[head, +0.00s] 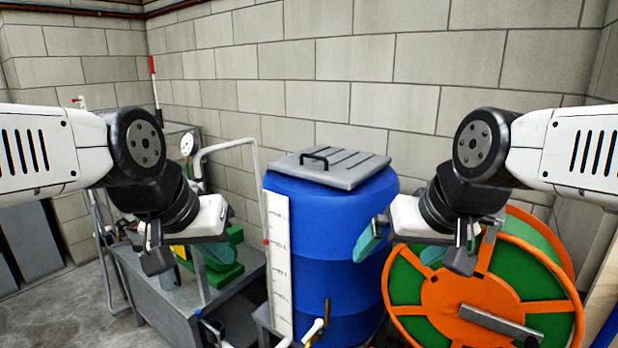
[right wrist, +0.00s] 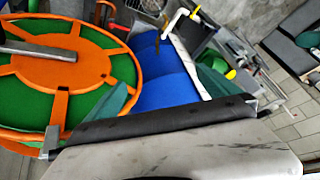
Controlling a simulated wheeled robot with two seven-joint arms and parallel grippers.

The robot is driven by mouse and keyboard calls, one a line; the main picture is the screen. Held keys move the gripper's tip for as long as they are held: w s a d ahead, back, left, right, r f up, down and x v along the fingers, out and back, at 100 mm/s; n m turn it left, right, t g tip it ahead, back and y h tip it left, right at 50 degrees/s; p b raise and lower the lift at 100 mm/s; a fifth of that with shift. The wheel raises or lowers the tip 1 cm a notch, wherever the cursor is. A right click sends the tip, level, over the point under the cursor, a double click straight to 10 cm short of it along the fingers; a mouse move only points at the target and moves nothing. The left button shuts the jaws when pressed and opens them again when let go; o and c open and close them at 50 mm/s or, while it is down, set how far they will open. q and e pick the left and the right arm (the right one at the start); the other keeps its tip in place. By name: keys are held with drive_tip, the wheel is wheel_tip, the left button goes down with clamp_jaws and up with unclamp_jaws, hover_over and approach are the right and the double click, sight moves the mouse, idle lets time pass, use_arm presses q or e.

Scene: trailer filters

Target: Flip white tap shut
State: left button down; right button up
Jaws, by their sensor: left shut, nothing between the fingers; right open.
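A white tap-like fitting (head: 314,331) shows low in front of the blue barrel, at the bottom edge of the head view. In the right wrist view a white bent piece (right wrist: 180,20) shows by the barrel's end; I cannot tell whether its handle is open or shut. My left gripper (head: 200,252) is shut and empty, above the grey bench, left of the barrel. My right gripper (head: 420,245) is open and empty, in front of the barrel's right side and the hose reel. Both are above and apart from the tap.
The blue barrel (head: 330,243) has a grey lid (head: 345,172) and a white level scale (head: 279,265). An orange and green hose reel (head: 455,306) stands right. A grey bench (head: 165,295) with a green pump (head: 222,265) stands left. A brass-coloured piece (head: 327,309) is beside the tap.

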drive_tip(key=c, duration=0.9)
drive_tip(key=shift+w+a, duration=0.1)
drive_tip(key=shift+w, duration=0.35)
drive_tip(key=c, duration=0.7)
drive_tip(key=w, duration=0.1)
drive_tip(key=w+a+n+g, duration=0.1)
drive_tip(key=w, duration=0.1)
clamp_jaws()
drive_tip(key=w+a+f+n+g+h, duration=0.1)
drive_tip(key=w+a+f+n+g, duration=0.2)
drive_tip(key=w, duration=0.4)
drive_tip(key=w+a+f+n+g, duration=0.1)
drive_tip(key=w+a+f, duration=0.35)
drive_tip(key=w, duration=0.25)
drive_tip(key=w+a+f+n+g+h, duration=0.1)
drive_tip(key=w+a+f+n, duration=0.1)
drive_tip(key=a+f, duration=0.4)
drive_tip(key=w+a+f+n+g+h, duration=0.1)
drive_tip(key=a+f, duration=0.5)
drive_tip(key=f, duration=0.8)
drive_tip(key=w+n+h, duration=0.1)
drive_tip(key=w+n, duration=0.1)
drive_tip(key=w, duration=0.1)
drive_tip(key=shift+w+a+f+g, duration=0.3)
drive_tip(key=shift+w+f+g, duration=0.05)
drive_tip(key=shift+g, duration=0.05)
